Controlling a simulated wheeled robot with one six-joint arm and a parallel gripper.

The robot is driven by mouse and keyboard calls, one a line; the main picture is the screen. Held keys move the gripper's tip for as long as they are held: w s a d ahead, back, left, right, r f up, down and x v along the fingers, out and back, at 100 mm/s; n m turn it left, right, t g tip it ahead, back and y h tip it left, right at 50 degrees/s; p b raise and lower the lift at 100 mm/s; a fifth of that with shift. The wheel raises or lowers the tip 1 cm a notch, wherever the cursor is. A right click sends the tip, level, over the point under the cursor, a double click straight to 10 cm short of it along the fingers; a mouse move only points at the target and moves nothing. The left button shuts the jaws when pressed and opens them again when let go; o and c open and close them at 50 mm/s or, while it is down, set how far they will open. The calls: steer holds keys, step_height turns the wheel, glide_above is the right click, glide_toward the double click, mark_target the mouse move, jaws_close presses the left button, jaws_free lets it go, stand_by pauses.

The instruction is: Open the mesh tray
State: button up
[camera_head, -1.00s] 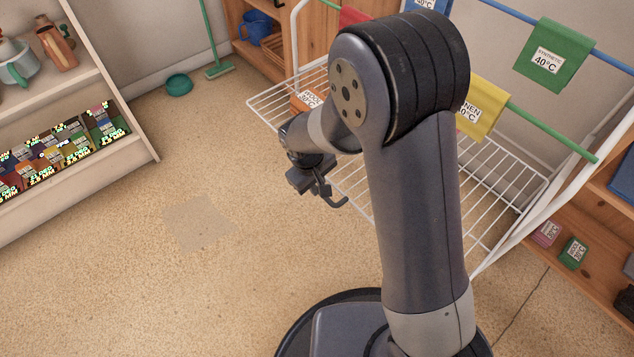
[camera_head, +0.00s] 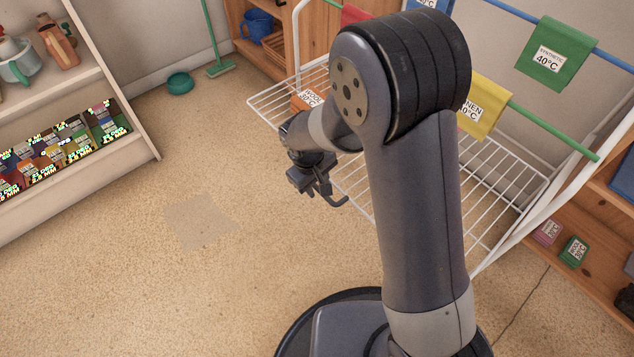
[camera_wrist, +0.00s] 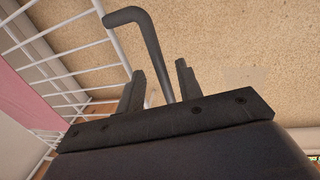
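The white wire mesh tray (camera_head: 482,215) lies level, low on the white rack, behind and beside my arm. Its wires also show at the upper left of the wrist view (camera_wrist: 88,28). My gripper (camera_head: 318,190) is at the tray's near-left edge. In the wrist view a dark grey bent rod (camera_wrist: 152,48) runs between the two fingers (camera_wrist: 160,75), with a small gap beside each. The rod bends left and its rounded end overlaps a tray wire; I cannot tell if it is joined to the tray. In the head view the rod curves out below my gripper (camera_head: 340,201). My arm hides the tray's middle.
Green and yellow cloths with labels hang on rods above the tray (camera_head: 556,55). The floor at left centre is clear.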

step_height(320, 180, up, 11)
steer(key=s+a+p, duration=0.1)
steer(key=p, duration=0.2)
steer(key=shift+s+a+f, duration=0.2)
steer(key=shift+a, duration=0.05)
steer(key=shift+f, duration=0.1)
steer(key=f+b, duration=0.1)
steer(key=f, duration=0.2)
steer(key=w+d+f+b, duration=0.1)
steer(key=f, duration=0.3)
steer(key=f+b, duration=0.1)
steer(key=f, duration=0.2)
steer(key=shift+w+d+f, duration=0.2)
steer(key=shift+d+f, duration=0.05)
steer(key=shift+f, duration=0.1)
steer(key=shift+w+d, duration=0.2)
steer(key=shift+w, duration=0.05)
steer(key=shift+s, duration=0.1)
